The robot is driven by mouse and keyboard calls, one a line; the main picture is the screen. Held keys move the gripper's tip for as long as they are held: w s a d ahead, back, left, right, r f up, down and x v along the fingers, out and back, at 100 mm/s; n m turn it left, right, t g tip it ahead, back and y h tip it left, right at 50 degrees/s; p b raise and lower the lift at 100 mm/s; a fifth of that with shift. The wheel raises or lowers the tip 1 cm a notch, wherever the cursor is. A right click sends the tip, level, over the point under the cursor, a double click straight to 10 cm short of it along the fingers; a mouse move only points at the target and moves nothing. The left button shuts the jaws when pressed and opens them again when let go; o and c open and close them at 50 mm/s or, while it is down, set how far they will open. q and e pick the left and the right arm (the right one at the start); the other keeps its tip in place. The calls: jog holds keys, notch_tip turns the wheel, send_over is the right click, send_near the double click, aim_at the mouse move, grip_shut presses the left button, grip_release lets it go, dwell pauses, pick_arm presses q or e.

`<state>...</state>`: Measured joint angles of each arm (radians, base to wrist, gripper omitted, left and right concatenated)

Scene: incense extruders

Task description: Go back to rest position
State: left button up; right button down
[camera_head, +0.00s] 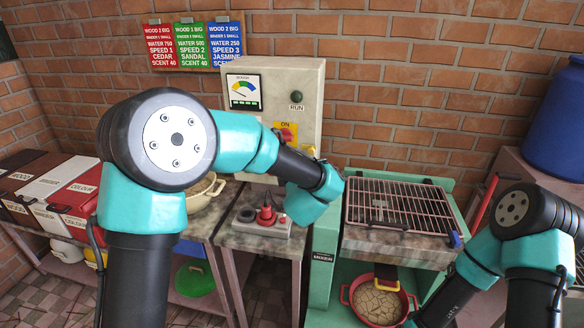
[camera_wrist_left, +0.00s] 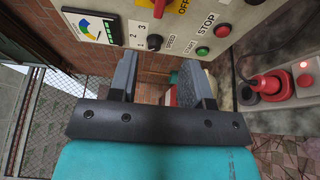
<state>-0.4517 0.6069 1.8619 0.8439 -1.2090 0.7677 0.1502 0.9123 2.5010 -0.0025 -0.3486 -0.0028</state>
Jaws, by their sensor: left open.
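My left arm reaches in from the left in the head view, its teal wrist in front of the lower part of the grey control cabinet (camera_head: 310,85). The fingers are hidden there. In the left wrist view my left gripper (camera_wrist_left: 160,85) is open with nothing seen between its fingers. The cabinet's panel (camera_wrist_left: 230,15), with a speed knob, start and stop buttons and an off switch, is just beyond the fingertips. My right arm stands at the right of the head view and its forearm runs down out of frame; its gripper is not visible.
A wire rack (camera_head: 405,208) lies on the bench to the right. A red pot (camera_head: 380,304) is on the shelf below. A blue barrel (camera_head: 556,125) stands far right.

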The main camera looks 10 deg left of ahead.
pick_arm(q)
jog(key=shift+s+d, duration=0.25)
jog(key=shift+s, duration=0.45)
jog(key=s+a+f+m+g+h, duration=0.2)
jog(key=f+m, duration=0.2)
jog(key=f, duration=0.5)
jog(key=s+a+f+m+g+h, duration=0.2)
jog(key=a+f+m, duration=0.15)
jog(key=f, duration=0.55)
jog(key=s+a+f+m+g+h, duration=0.25)
jog(key=f+m, duration=0.25)
jog(key=f, duration=0.4)
jog(key=s+a+f+m+g+h, duration=0.1)
jog(key=s+f+m+g, duration=0.3)
jog(key=s+f, duration=0.4)
jog(key=s+a+f+m+g+h, duration=0.2)
jog(key=s+f, duration=0.6)
jog(key=s, duration=0.8)
jog(key=m+g, duration=0.2)
jog(key=g, duration=0.1)
jog(key=shift+s+f+g+h, duration=0.25)
jog(key=shift+f+g+h, duration=0.1)
jog(key=shift+a, duration=0.1)
